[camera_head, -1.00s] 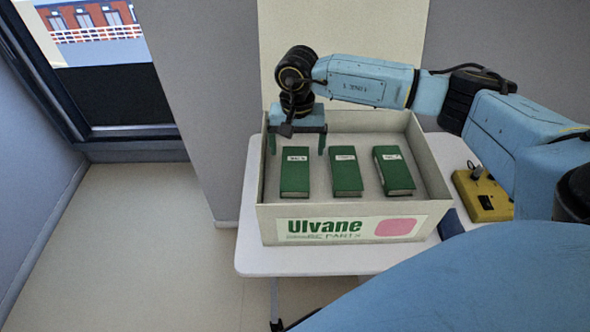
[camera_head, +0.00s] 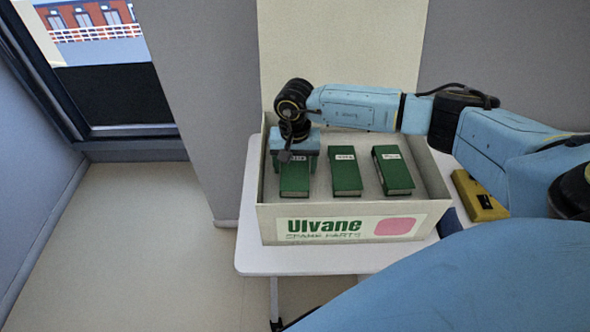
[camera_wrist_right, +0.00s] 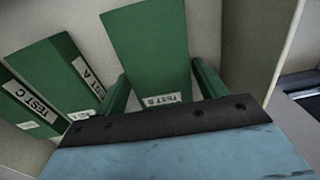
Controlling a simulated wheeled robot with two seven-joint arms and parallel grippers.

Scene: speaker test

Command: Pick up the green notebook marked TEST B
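Three green notebooks stand in a row in a box. The one labelled TEST B (camera_head: 294,186) is at the left in the head view and central in the right wrist view (camera_wrist_right: 148,45). My right gripper (camera_head: 294,168) is lowered over its far, labelled end. In the wrist view its two green fingers (camera_wrist_right: 161,75) lie on either side of the notebook, with gaps showing, so it is open around it. TEST A (camera_head: 345,177) is in the middle and TEST C (camera_head: 394,175) at the right. My left gripper is not in view.
The notebooks are inside an open pale box (camera_head: 266,222) with raised walls, marked Ulvane. It stands on a white table (camera_head: 255,262). A yellow device (camera_head: 478,200) sits right of the box, partly behind my right arm. A wall rises behind.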

